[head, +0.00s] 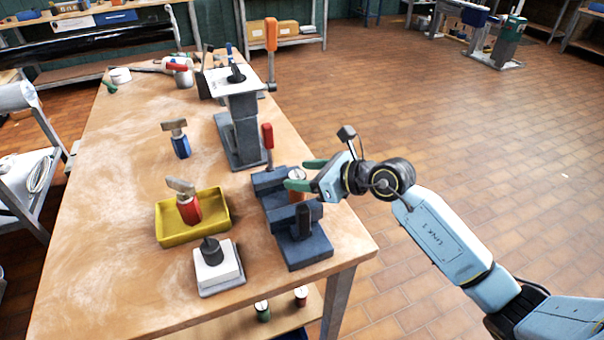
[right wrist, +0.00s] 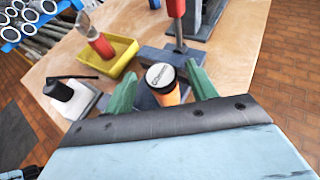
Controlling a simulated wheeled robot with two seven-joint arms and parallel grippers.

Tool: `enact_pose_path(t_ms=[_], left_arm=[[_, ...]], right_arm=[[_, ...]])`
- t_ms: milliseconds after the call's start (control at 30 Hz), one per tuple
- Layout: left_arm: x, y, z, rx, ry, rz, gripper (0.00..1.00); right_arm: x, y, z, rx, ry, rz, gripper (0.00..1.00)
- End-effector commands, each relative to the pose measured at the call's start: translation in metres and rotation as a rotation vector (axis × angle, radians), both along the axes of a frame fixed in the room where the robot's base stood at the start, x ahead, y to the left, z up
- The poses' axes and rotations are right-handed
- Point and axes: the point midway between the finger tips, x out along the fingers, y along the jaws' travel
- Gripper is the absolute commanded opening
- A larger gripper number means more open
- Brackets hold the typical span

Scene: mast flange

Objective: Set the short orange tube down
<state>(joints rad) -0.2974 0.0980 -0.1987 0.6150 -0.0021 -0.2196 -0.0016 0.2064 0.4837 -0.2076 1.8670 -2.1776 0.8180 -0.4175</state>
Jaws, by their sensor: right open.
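The short orange tube (head: 297,196) has a pale round cap. It stands roughly upright between the jaws of a dark blue vise (head: 303,248) near the table's right edge. In the right wrist view the tube (right wrist: 170,98) shows its printed cap facing the camera, between my green fingers. My right gripper (head: 296,174) is open around the tube's upper part, one finger on each side. In the right wrist view a gap shows beside the tube. Its lower end is hidden by the vise, so I cannot tell what it rests on. My left gripper is not in view.
A yellow tray (head: 167,228) holds a red-bodied tool (head: 189,208). A white block with a dark knob (head: 217,266) stands in front of it. A blue-bodied tool (head: 181,146) and a grey stand (head: 240,130) are farther back. The table's left side (head: 105,230) is clear.

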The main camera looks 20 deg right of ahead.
Motion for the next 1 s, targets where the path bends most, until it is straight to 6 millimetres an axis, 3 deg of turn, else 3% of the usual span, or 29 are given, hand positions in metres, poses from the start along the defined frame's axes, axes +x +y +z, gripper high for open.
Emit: enact_pose_path(t_ms=[300, 500, 1000], left_arm=[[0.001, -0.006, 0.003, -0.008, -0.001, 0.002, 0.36], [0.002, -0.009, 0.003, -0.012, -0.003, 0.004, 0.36], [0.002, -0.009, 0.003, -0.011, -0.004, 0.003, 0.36]], right_arm=[[-0.051, -0.04, 0.024, -0.004, 0.003, -0.001, 0.57], [-0.073, -0.057, 0.037, -0.002, 0.002, 0.0, 0.57], [-0.082, -0.063, 0.043, 0.004, -0.001, 0.001, 0.57]])
